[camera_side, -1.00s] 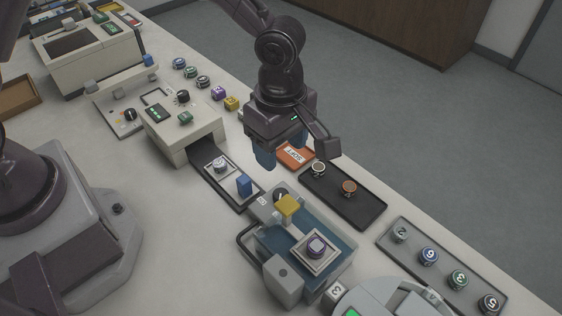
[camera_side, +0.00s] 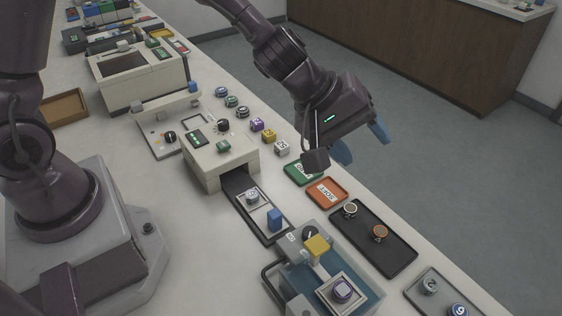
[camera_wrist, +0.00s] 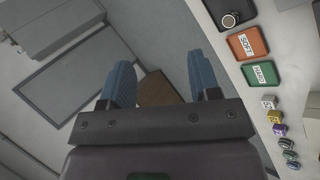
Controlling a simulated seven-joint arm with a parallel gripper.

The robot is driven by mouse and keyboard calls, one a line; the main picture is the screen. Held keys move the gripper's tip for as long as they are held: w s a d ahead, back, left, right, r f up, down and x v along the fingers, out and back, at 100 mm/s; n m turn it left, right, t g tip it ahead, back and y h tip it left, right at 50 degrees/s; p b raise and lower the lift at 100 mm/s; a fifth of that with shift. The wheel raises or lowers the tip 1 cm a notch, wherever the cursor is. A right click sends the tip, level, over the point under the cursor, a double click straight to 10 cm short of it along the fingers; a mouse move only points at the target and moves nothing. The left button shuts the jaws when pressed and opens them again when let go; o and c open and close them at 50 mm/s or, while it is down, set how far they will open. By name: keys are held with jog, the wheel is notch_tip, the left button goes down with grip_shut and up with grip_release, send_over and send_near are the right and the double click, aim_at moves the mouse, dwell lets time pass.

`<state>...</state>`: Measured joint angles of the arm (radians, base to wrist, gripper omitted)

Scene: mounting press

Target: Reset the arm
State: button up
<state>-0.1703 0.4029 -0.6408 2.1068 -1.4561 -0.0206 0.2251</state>
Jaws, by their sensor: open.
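My gripper (camera_side: 362,147) is raised at the table's far edge in the side view, tilted with its blue fingers pointing out to the right over the floor. The fingers are apart and nothing is between them. In the wrist view my gripper (camera_wrist: 160,85) also shows open and empty, facing the floor and the room beyond the table.
Below the gripper lie an orange tray (camera_side: 327,193) and a green tray (camera_side: 296,174). A black tray (camera_side: 398,255) holds two small round pieces. The press box (camera_side: 222,162) and a blue-topped machine (camera_side: 362,278) stand nearby. Air beyond the table edge is clear.

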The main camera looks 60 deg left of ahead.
jog(key=s+a+r+m+y, duration=0.1)
jog(key=s+a+r+m, duration=0.2)
jog(key=s+a, duration=0.3)
jog(key=s+a+r+m+y, duration=0.2)
jog(key=s+a+r+m, duration=0.1)
jog(key=s+a+r, duration=0.2)
jog(key=s+a+r+m+g+y, duration=0.1)
jog(key=s+a+r+m, duration=0.3)
jog(key=s+a, duration=0.5)
jog(key=shift+s+r+y, duration=0.2)
jog(key=shift+s+y, duration=0.15)
jog(key=shift+y, duration=0.25)
